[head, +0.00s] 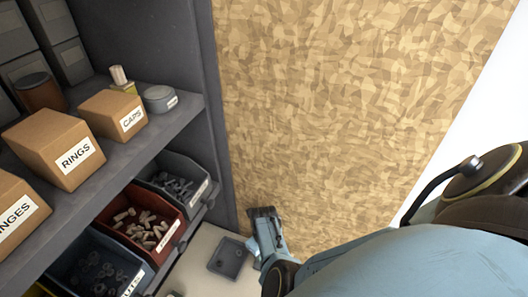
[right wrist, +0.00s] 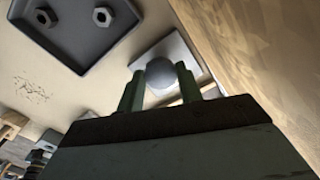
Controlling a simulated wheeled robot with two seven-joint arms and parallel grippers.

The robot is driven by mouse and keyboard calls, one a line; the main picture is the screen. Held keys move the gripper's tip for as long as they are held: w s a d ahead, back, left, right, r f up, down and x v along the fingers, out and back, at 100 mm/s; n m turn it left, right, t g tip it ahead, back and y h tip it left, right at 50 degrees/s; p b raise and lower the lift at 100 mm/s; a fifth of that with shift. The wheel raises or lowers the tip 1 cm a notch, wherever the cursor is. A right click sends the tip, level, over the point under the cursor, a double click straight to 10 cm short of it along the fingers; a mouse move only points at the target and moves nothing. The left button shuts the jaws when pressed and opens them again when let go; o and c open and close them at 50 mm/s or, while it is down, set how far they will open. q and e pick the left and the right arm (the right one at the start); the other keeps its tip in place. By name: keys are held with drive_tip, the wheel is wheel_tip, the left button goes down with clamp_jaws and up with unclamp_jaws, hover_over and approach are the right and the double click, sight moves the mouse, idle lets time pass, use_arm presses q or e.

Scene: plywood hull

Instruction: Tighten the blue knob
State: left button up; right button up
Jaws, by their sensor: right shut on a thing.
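In the right wrist view a rounded knob (right wrist: 160,72) sits between the two green fingers of my right gripper (right wrist: 161,88). The fingers are shut on its sides. The knob looks grey here; I cannot make out a blue colour. It stands in front of a pale square plate (right wrist: 179,48). In the head view the dark end of my right arm (head: 264,213) is low in the middle, beside the board wall, and the knob cannot be made out there. My left gripper is not in view.
A dark tray (head: 231,257) lies on the pale surface next to my right arm; the right wrist view shows two hex nuts (right wrist: 102,16) in it. A grey shelf (head: 150,133) with labelled boxes and bins stands at left. A board wall (head: 340,110) rises close behind my right gripper.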

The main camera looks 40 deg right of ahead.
drive_tip(key=shift+w+d+r+m, duration=0.15)
drive_tip(key=shift+w+r+m, duration=0.1)
drive_tip(key=shift+m, duration=0.05)
drive_tip(key=o, duration=0.8)
drive_tip(key=shift+o, duration=0.9)
drive_tip(key=shift+s+f, duration=0.1)
drive_tip(key=shift+s, duration=0.05)
wheel_tip(320, 180, up, 3)
drive_tip(key=shift+r+p, duration=0.1)
drive_tip(key=shift+p, duration=0.75)
drive_tip(key=shift+r, duration=2.15)
